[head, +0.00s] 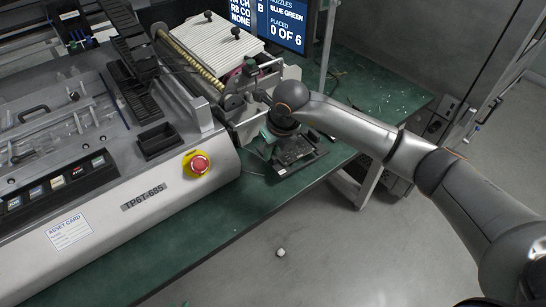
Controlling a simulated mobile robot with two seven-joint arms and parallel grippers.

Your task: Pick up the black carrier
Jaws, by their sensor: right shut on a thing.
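The black carrier (302,158) is a dark, flat piece at the front right edge of the green bench, beside the machine. My right arm reaches in from the right, and its gripper (282,142) points down at the carrier and is shut on it. The wrist hides most of the fingers and part of the carrier. I cannot tell whether the carrier is clear of the bench. My left gripper is out of view.
A large grey machine (190,213) with a red stop button (199,164) fills the left. A screen (283,22) reading "0 OF 6" stands behind. The green bench (385,85) is mostly free at right, with small scattered bits. A small white piece (280,252) lies on the floor.

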